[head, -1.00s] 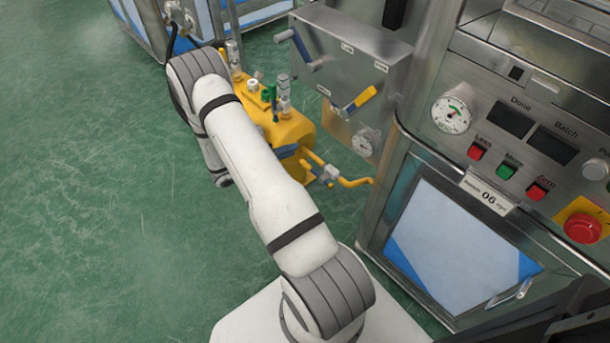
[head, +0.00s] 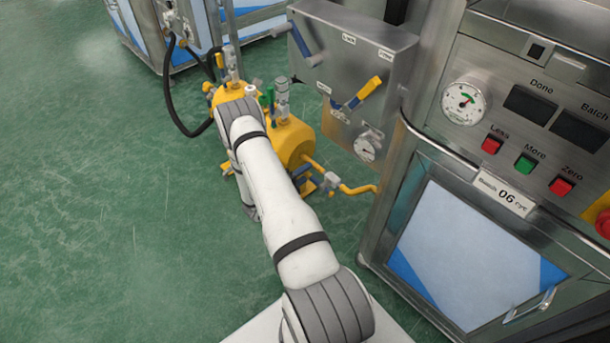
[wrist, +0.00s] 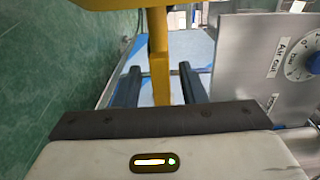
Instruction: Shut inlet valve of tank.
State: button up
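The yellow tank (head: 292,143) lies low beside the metal cabinet in the head view, partly covered by my arm. A yellow pipe (head: 358,189) leaves its near end through a small silver valve fitting (head: 330,181). Green and silver fittings (head: 282,99) stand on the tank; which is the inlet valve I cannot tell. My gripper is hidden behind my arm in the head view. In the wrist view my gripper (wrist: 158,86) has its two dark fingers apart. A yellow bar (wrist: 160,72) shows between them with gaps on both sides; its lower end is hidden by the palm.
A grey panel (head: 345,60) with a blue lever, a yellow lever (head: 362,93) and a gauge (head: 365,149) stands right of the tank. In the wrist view a panel with a blue knob (wrist: 314,63) is close at right. A black hose (head: 178,110) hangs at left. Green floor is open at left.

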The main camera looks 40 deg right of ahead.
jog(key=shift+d, duration=0.25)
grip_shut()
dwell(0.5)
